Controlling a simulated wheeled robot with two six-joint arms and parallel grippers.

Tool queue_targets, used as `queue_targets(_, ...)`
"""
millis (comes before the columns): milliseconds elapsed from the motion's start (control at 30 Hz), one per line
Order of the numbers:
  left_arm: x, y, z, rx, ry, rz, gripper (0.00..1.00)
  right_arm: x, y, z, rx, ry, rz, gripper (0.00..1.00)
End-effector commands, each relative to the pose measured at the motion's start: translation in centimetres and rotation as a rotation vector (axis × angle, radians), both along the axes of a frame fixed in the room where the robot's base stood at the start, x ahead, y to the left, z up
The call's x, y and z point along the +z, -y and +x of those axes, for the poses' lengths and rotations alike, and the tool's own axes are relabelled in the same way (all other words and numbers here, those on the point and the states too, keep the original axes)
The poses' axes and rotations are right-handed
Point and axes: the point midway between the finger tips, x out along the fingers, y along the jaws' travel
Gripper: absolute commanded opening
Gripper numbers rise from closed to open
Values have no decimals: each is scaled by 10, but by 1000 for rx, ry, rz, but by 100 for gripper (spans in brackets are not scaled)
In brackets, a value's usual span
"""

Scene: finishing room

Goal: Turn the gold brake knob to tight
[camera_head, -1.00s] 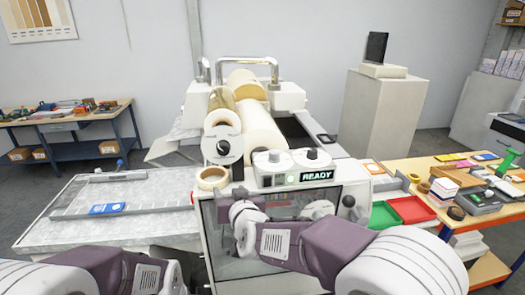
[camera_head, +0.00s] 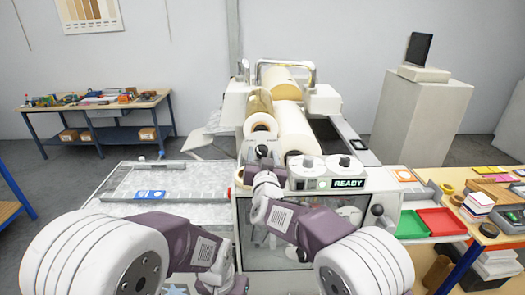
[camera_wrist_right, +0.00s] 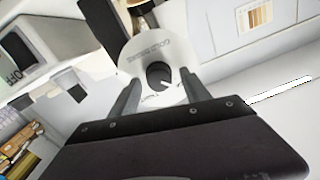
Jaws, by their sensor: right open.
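The gold brake knob (camera_wrist_right: 157,74) is a dark round knob with a white pointer mark on a pale round dial (camera_wrist_right: 178,52). Lettering curves along the dial's edge; its setting is too small to read. In the wrist view my right gripper (camera_wrist_right: 162,80) is open, with one finger on each side of the knob. I cannot tell whether they touch it. In the head view my right gripper (camera_head: 263,154) is in front of the dial and hides the knob. My left arm shows at the lower left, but its gripper is out of view.
The machine's control box (camera_head: 327,172) with two dials and a READY display stands just right of my right gripper. Gold (camera_head: 260,122) and cream (camera_head: 294,130) rolls lie behind. Green (camera_head: 410,224) and red (camera_head: 441,221) trays sit at right.

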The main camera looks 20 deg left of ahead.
Motion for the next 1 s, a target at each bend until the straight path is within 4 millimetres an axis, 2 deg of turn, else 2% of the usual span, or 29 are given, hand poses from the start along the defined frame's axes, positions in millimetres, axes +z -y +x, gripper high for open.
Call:
queue_targets(200,-1,0,0,0,0,0,36,-1,0,1,0,-1,0,55)
queue_targets(400,-1,0,0,0,0,0,36,-1,0,0,0,-1,0,0)
queue_targets(667,-5,0,0,0,0,0,36,-2,0,0,1,-5,20,0)
queue_targets(1000,-35,0,0,0,0,0,36,-6,0,0,1,-60,212,0)
